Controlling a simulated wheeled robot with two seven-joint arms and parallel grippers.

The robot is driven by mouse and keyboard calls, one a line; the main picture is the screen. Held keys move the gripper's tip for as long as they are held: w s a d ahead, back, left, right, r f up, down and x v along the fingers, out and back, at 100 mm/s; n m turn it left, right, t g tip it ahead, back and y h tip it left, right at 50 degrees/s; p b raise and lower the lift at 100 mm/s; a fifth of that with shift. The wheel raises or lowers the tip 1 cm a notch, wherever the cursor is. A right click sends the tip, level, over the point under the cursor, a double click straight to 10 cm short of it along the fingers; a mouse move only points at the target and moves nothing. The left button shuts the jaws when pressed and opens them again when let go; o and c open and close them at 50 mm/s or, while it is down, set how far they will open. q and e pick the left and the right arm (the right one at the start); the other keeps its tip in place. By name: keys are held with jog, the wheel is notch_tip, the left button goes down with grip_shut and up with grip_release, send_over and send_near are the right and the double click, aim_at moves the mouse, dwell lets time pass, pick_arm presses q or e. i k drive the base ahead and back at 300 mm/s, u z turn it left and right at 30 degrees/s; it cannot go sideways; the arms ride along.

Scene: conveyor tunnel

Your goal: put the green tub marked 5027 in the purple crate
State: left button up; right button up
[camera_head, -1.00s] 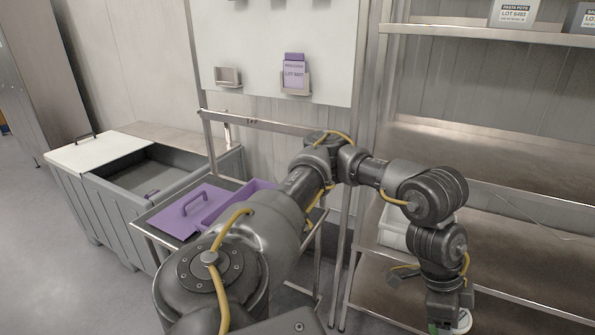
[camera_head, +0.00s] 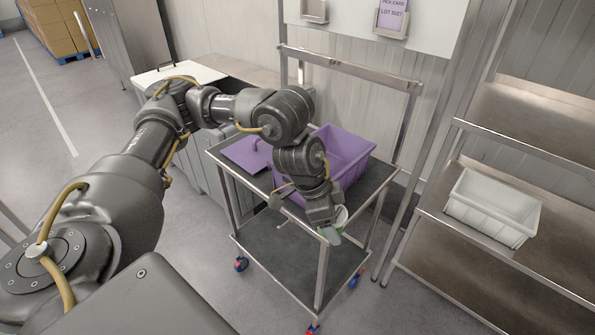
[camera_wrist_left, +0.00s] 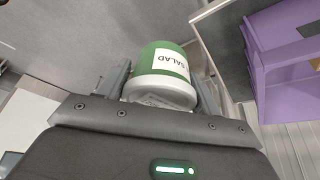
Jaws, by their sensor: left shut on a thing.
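My left gripper (camera_head: 333,232) is shut on a green tub with a white end. The tub (camera_wrist_left: 163,68) shows between the fingers in the left wrist view, with a white label reading "SALAD"; no lot number is readable. In the head view the gripper mostly hides it. The purple crate (camera_head: 349,150) stands open on a grey trolley, behind my left wrist, which covers part of it. The gripper and tub are at the trolley's near side, outside the crate. In the left wrist view the crate (camera_wrist_left: 266,75) is right of the tub. My right gripper is not in view.
A purple lid (camera_head: 246,152) lies on the trolley (camera_head: 375,180) left of the crate. A white bin (camera_head: 492,207) sits on the steel rack at right. A purple card (camera_head: 392,14) hangs on the white board above.

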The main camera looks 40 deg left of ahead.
aim_at(331, 172)
jog(key=z, duration=0.05)
jog(key=i, duration=1)
jog(key=u, duration=0.05)
